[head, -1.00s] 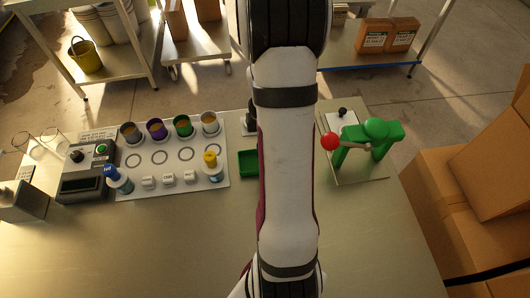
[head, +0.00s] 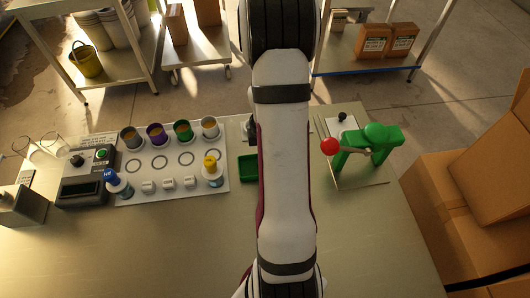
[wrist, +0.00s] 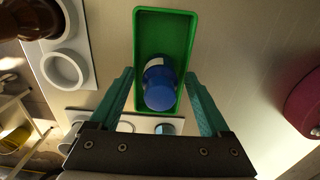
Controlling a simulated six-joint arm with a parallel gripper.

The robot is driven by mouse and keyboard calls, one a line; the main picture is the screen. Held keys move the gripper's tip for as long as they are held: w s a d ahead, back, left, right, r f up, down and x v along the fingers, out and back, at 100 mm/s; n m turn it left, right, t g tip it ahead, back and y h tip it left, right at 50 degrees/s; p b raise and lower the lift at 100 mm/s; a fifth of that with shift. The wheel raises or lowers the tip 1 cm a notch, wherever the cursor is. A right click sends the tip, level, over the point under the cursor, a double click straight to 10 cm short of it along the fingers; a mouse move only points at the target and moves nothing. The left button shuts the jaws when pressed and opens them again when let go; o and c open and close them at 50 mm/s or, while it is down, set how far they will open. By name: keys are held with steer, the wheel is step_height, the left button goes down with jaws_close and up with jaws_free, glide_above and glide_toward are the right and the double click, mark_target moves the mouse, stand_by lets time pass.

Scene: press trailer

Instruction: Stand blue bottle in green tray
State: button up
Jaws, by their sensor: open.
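The green tray (wrist: 146,28) lies below my gripper in the wrist view. A bottle with a blue cap (wrist: 160,92) stands at the tray's near end there, seen from above, with a white patch beside the cap. My gripper (wrist: 159,75) is open, its teal fingers on either side of the bottle with gaps showing. In the head view the tray (head: 247,171) is partly hidden by my arm, and its bottle and my gripper are out of sight. Another blue-capped bottle (head: 117,184) stands at the left, by the grey control box.
A white panel (head: 203,187) holds several coloured cups at its back, rings and small white blocks. A yellow-capped bottle (head: 212,172) stands at its right. A green press with a red knob (head: 330,146) is right of my arm. The front of the table is clear.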

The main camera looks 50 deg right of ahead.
step_height(320, 180, up, 12)
steer(key=shift+f, duration=0.1)
steer(key=shift+a+r, duration=0.15)
steer(key=shift+r, duration=0.1)
steer(key=w+a+r+m, duration=0.2)
steer(key=a+r+m, duration=0.15)
steer(key=a, duration=0.55)
steer(key=s+a+r+m+y, duration=0.1)
steer(key=s+a+m, duration=0.4)
steer(key=a, duration=0.5)
steer(key=s+a+r+m, duration=0.2)
steer(key=s+a+m, duration=0.4)
steer(key=a, duration=0.3)
steer(key=shift+a+y, duration=0.35)
steer(key=shift+y, duration=0.05)
